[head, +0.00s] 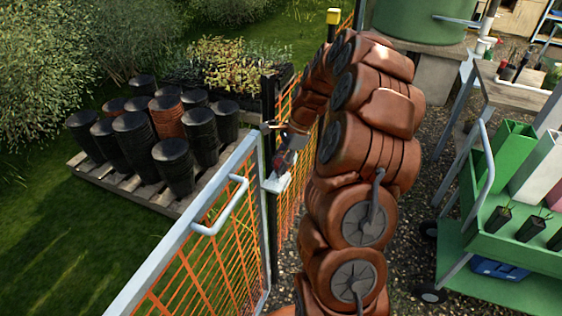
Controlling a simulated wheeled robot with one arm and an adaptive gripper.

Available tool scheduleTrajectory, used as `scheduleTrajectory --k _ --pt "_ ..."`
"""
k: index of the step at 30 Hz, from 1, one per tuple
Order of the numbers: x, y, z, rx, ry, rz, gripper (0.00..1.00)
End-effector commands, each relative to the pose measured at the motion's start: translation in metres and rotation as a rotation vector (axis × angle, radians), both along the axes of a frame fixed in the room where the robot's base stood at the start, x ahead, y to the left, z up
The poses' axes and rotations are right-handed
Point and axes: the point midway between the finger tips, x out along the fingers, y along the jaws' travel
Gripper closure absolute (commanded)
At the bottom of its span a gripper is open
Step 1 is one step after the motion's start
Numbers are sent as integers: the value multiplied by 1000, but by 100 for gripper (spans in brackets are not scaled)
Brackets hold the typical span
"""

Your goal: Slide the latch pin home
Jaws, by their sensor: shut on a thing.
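A gate (238,172) with a pale metal frame, orange mesh and a bent pull handle (226,208) stands at the lower left. Its edge meets a dark post (268,105), and a light latch plate (274,184) sits at that joint. My gripper (283,160) is small in the view, pointing down just above the latch plate. It is shut on the latch pin, which is mostly hidden by the fingers. I cannot tell how far the pin sits in the latch.
My arm covers the middle of the view. Stacked black pots (168,160) stand on a pallet (120,188) behind the gate, beside seedling trays (225,75). A green cart (500,285) stands at the right, near a green tank (425,18). Gravel lies between.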

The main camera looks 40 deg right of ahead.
Motion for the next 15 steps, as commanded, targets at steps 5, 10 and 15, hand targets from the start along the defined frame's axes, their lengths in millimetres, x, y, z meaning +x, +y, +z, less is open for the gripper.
scheduleTrajectory --k 5,10,15 --pt "0 0 -7 0 1 0 100" --pt "-1 1 -13 2 3 2 100" --pt "0 2 -18 2 4 4 100"
